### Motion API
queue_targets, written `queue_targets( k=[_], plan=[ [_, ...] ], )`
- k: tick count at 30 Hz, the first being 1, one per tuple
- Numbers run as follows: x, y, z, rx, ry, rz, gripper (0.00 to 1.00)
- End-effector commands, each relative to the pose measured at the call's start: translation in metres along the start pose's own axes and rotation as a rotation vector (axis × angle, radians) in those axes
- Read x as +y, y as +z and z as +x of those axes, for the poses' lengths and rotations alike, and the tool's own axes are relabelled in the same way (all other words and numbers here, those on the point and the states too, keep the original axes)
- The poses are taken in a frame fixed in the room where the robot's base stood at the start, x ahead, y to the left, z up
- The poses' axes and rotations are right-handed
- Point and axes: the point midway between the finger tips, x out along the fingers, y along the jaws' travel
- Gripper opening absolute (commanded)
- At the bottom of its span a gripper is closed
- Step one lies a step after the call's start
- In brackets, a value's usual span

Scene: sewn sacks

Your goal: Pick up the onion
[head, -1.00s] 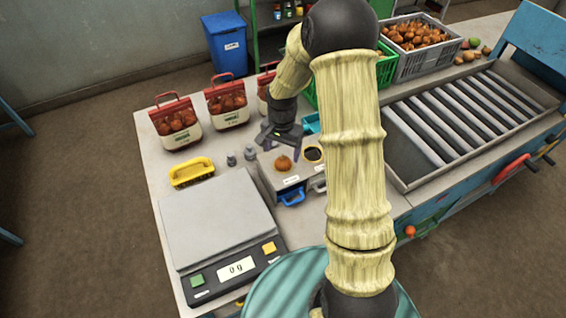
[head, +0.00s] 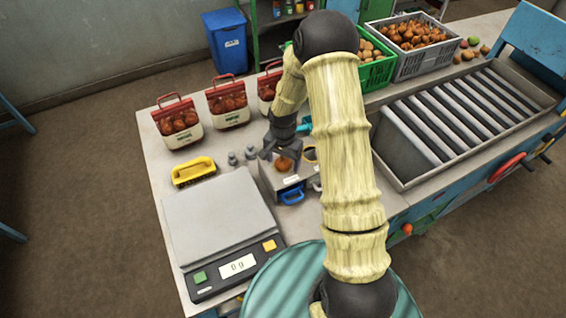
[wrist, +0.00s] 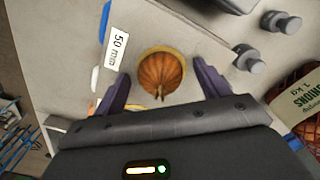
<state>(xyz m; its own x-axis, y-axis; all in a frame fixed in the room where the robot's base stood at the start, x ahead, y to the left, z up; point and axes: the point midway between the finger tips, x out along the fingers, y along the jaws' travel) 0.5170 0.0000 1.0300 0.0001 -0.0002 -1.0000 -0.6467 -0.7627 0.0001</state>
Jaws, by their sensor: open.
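The orange-brown onion (head: 284,164) sits on top of a small grey box (head: 272,181) on the table, at a round, yellow-rimmed spot. In the wrist view the onion (wrist: 161,74) lies between the two dark purple fingers, with its stem towards the palm and a label reading "50 mm" beside it. My gripper (head: 282,153) is open, directly over the onion, with a finger on either side. I see gaps between the fingers (wrist: 160,88) and the onion in the wrist view.
A scale (head: 219,220) reading 0 g stands in front left. A yellow tray (head: 194,171) and grey weights (head: 250,152) are to the left. Red-topped onion bags (head: 227,104) stand behind. A roller conveyor (head: 455,115) is right, with a green crate (head: 376,72) behind it.

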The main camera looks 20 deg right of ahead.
Motion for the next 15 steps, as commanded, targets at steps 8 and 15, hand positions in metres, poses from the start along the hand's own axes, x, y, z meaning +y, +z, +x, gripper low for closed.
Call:
queue_targets(
  k=[8,15],
  plan=[
    [0.0001,-0.0001,-0.0003,0.000,0.000,0.000,0.53],
    [0.0000,-0.0001,-0.0004,0.000,0.000,0.000,0.22]
  ],
)
